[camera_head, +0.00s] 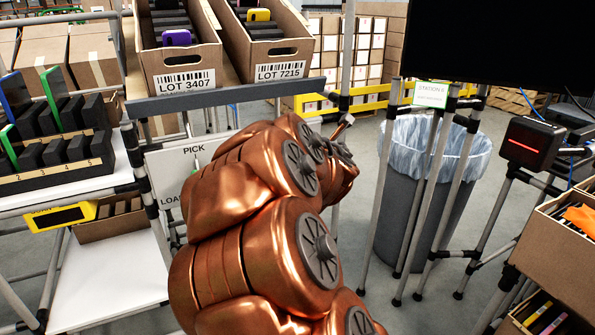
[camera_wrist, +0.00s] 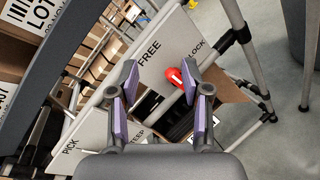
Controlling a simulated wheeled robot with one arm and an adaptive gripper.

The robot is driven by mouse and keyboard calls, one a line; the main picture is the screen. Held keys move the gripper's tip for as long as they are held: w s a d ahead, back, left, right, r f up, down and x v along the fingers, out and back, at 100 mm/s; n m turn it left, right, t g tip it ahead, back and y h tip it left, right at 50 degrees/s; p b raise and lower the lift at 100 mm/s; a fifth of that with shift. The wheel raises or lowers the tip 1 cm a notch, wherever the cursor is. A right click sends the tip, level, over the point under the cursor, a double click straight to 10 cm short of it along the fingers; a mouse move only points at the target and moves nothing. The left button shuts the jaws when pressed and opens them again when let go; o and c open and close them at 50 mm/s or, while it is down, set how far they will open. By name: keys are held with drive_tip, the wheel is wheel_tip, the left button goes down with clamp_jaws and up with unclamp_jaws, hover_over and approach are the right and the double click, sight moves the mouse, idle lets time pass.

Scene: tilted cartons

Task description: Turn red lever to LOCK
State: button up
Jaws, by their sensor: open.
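The red lever (camera_wrist: 173,77) shows in the wrist view as a rounded red end in front of a white panel (camera_wrist: 148,75). The panel is marked FREE at upper middle, LOCK at upper right and PICK at lower left. The red end lies just below and right of FREE, short of LOCK. My gripper (camera_wrist: 159,72) is open, its two purple-padded fingers spread. The red end is between them in the picture, close beside the right fingertip; I cannot tell if they touch. In the head view my copper arm hides the lever and part of the panel (camera_head: 165,172).
Tilted cartons LOT 3407 (camera_head: 181,66) and LOT 7215 (camera_head: 278,58) sit above the panel on a rack. A grey bin (camera_head: 410,205) and metal posts stand to the right. A shelf with black slotted blocks (camera_head: 60,150) is at the left.

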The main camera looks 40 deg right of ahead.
drive_tip(key=shift+w+d+f+n+t+y+b, duration=1)
drive_tip(key=shift+f+n+t+y+b, duration=1.75)
drive_tip(key=shift+f+n, duration=2.5)
drive_tip(key=shift+n+g+h, duration=0.45)
drive_tip(key=shift+n, duration=0.3)
drive_tip(key=shift+a+r+b+x, duration=0.1)
drive_tip(key=shift+r+b+x, duration=0.2)
drive_tip(key=shift+x, duration=0.95)
drive_tip(key=shift+a+r+b+x, duration=0.1)
drive_tip(key=shift+r+b+x, duration=0.2)
drive_tip(key=shift+x, duration=1)
drive_tip(key=shift+a+r+b+x, duration=0.15)
drive_tip(key=shift+b+x, duration=0.2)
drive_tip(key=shift+x, duration=0.9)
drive_tip(key=shift+w, duration=0.1)
clamp_jaws()
